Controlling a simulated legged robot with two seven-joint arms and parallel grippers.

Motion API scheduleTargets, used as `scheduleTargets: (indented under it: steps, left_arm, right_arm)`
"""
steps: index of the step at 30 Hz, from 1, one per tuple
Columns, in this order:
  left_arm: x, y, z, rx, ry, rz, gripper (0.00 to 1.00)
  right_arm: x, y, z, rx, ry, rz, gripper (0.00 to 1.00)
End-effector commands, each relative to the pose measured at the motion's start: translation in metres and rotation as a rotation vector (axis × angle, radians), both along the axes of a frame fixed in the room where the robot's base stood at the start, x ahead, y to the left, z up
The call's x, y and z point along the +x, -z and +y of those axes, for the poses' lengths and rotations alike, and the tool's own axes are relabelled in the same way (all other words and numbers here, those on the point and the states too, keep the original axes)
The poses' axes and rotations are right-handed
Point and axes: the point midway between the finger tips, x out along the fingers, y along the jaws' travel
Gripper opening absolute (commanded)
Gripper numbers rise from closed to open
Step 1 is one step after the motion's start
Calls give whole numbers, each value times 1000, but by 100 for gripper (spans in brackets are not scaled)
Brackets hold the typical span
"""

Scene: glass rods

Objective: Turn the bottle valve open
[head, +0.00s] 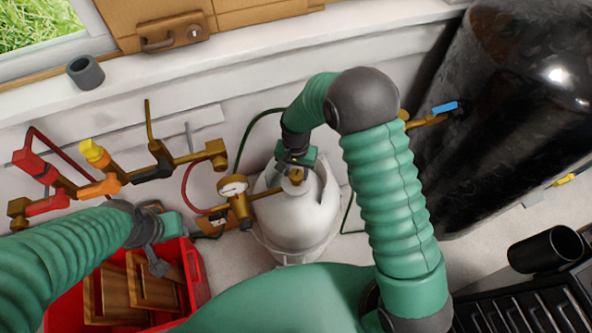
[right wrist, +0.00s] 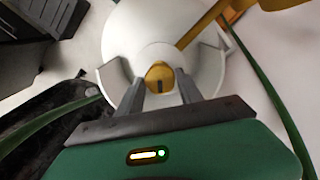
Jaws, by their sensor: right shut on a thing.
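The white gas bottle (head: 300,217) stands upright in the middle of the head view. Its brass bottle valve (head: 296,177) sits on top, partly hidden by my right gripper (head: 294,160). In the right wrist view the brass valve (right wrist: 159,76) shows from above, between the two grey fingers of my right gripper (right wrist: 160,88). The right gripper is shut on the valve. My left gripper (head: 157,264) hangs over the red crate at the lower left, away from the bottle. Its fingers are too small and dark to tell whether they are open.
A brass regulator with a gauge (head: 233,187) joins the bottle's left side. A wall manifold with coloured valve handles (head: 97,168) stands at left. The red crate (head: 195,277) holds wooden pieces. A large black tank (head: 500,110) is at right. A dark cup (head: 85,72) sits on the sill.

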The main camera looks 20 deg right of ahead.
Motion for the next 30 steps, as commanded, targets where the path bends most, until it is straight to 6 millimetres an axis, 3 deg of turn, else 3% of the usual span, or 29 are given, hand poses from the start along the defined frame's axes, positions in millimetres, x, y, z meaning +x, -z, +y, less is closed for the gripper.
scheduleTargets:
  steps: [6,17,30]
  left_arm:
    - [0,0,0,0,0,0,36]
    - [0,-5,0,0,0,0,36]
    - [0,-25,0,0,0,0,36]
  right_arm:
    - [1,0,1,1,-1,-2,2]
    - [1,-2,0,1,-70,-3,2]
    - [1,-3,0,2,-418,-3,2]
